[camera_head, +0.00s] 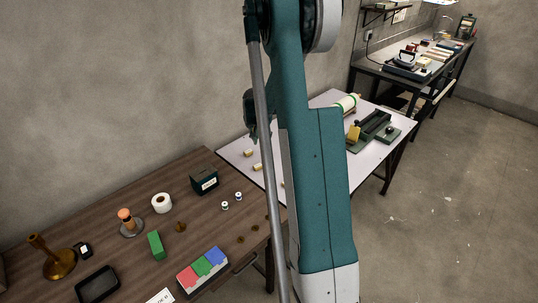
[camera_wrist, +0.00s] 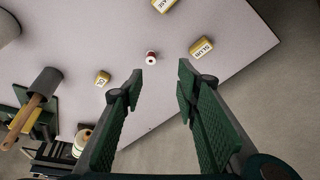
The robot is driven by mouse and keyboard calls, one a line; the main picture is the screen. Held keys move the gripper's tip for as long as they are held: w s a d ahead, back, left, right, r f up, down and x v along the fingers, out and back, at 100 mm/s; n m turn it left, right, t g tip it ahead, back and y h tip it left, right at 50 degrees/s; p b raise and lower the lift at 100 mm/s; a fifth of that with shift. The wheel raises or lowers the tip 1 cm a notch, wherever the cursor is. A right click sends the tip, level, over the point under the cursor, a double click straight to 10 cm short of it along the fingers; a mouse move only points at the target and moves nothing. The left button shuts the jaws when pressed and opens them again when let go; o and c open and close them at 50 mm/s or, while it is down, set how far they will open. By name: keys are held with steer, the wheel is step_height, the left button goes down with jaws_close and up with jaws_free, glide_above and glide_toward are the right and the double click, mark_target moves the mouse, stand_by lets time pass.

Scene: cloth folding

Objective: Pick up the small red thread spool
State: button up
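A small red and white thread spool (camera_wrist: 151,58) stands on the pale table (camera_wrist: 228,50) in the wrist view. My gripper (camera_wrist: 158,88) is open, with its two dark green ridged fingers apart and nothing between them. The spool shows just beyond the fingertips, nearer the left finger, and looks apart from both. I cannot tell how high the fingers are above it. In the head view I cannot make out the red spool; my arm covers part of the pale table (camera_head: 232,150).
A hammer-like tool (camera_wrist: 36,97) and green equipment lie at left. A wooden table (camera_head: 130,190) holds several other items.

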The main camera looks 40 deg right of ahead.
mark_target(269, 151)
steer(key=shift+m, duration=0.3)
steer(key=d+f, duration=0.1)
steer(key=f, duration=0.1)
steer(key=d+f, duration=0.2)
steer(key=shift+s+d, duration=0.15)
steer(key=shift+d, duration=0.05)
steer(key=shift+r, duration=0.1)
steer(key=shift+b+x, duration=0.35)
steer(key=shift+x, duration=1)
steer(key=shift+b+x, duration=0.7)
steer(key=shift+x, duration=1.85)
steer(key=shift+a, duration=0.15)
steer(key=shift+c, duration=0.5)
steer(key=c, duration=0.6)
